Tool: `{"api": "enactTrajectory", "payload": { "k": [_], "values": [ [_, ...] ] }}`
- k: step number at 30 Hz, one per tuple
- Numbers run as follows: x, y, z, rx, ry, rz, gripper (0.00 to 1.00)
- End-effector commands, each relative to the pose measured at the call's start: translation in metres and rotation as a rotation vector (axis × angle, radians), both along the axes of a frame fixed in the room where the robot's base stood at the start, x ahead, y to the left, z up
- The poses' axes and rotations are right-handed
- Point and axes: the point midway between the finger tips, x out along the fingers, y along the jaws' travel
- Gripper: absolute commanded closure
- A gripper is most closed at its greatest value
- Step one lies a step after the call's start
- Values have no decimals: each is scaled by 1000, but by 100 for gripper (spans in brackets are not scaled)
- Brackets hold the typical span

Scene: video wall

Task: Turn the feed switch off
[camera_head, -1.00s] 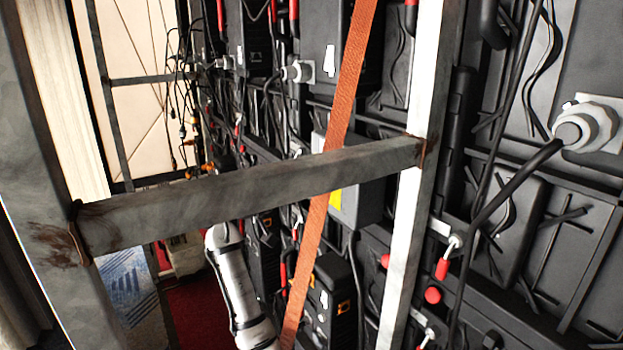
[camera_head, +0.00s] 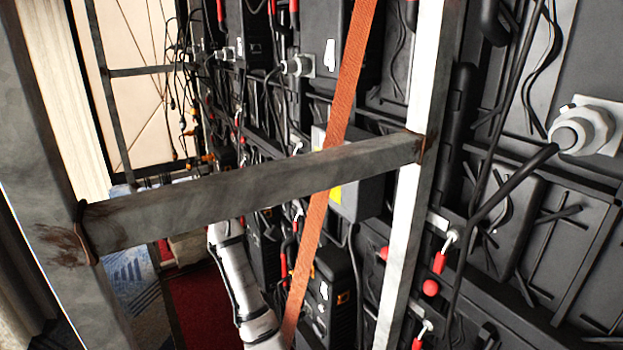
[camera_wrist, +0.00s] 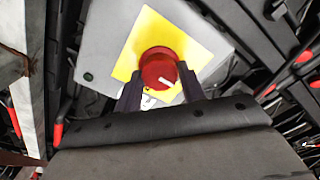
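The feed switch is a round red knob (camera_wrist: 158,68) with a short white mark, set on a yellow plate (camera_wrist: 192,50) on a grey box (camera_wrist: 98,50). My gripper (camera_wrist: 160,80) is at the knob, with one dark finger on each side of it. The fingers are apart, and I cannot tell whether they touch the knob. In the head view the grey box (camera_head: 365,198) and a sliver of its yellow plate (camera_head: 335,194) show behind the crossbar and strap. The knob and my gripper are hidden there.
A grey metal crossbar (camera_head: 250,194) and a white upright (camera_head: 408,200) stand in front of the wall. An orange strap (camera_head: 342,115) runs down past the box. Black cables (camera_head: 500,190) and red-tipped connectors (camera_head: 439,262) hang around.

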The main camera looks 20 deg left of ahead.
Motion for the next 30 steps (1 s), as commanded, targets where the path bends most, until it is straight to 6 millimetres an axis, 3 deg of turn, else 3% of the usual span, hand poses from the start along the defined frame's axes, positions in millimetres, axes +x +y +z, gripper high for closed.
{"api": "enactTrajectory", "payload": {
  "k": [1,4,16,30],
  "values": [
    [0,0,0,0,-1,1,53],
    [0,0,0,0,-1,1,40],
    [-7,6,-1,2,-2,2,40],
    [-84,67,-2,1,-2,4,40]
  ]
}}
